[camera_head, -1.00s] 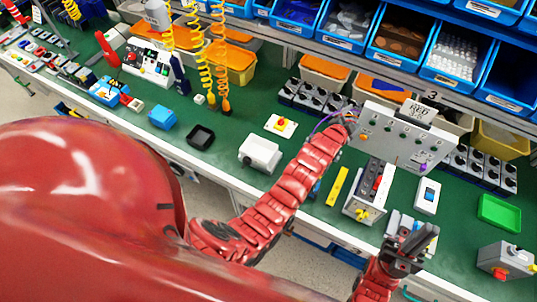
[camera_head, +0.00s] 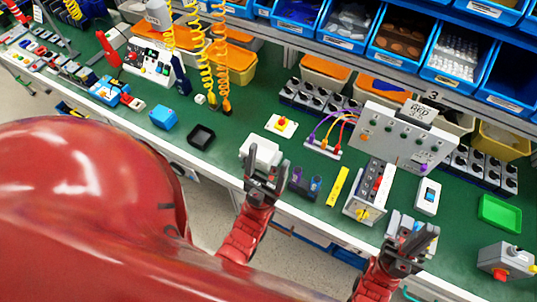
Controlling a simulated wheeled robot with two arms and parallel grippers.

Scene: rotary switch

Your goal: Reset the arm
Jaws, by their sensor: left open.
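The grey panel (camera_head: 380,128) with several dark knobs and a labelled top stands at the back right of the green bench. A rotary switch on it cannot be singled out. My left gripper (camera_head: 268,172) is open and empty at the bench's front edge, in front of a white box (camera_head: 262,150) that it partly hides. It is well away from the panel. My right gripper (camera_head: 418,238) is low at the right, near the bench's front edge, in front of grey parts that it partly hides. Its jaws are too unclear to read.
A grey device with a yellow knob (camera_head: 372,192), a yellow bar (camera_head: 337,186) and a wired connector strip (camera_head: 322,149) lie between the arms and the panel. A green tray (camera_head: 499,214) and a grey box with a red button (camera_head: 505,262) are at the right. Blue bins line the back.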

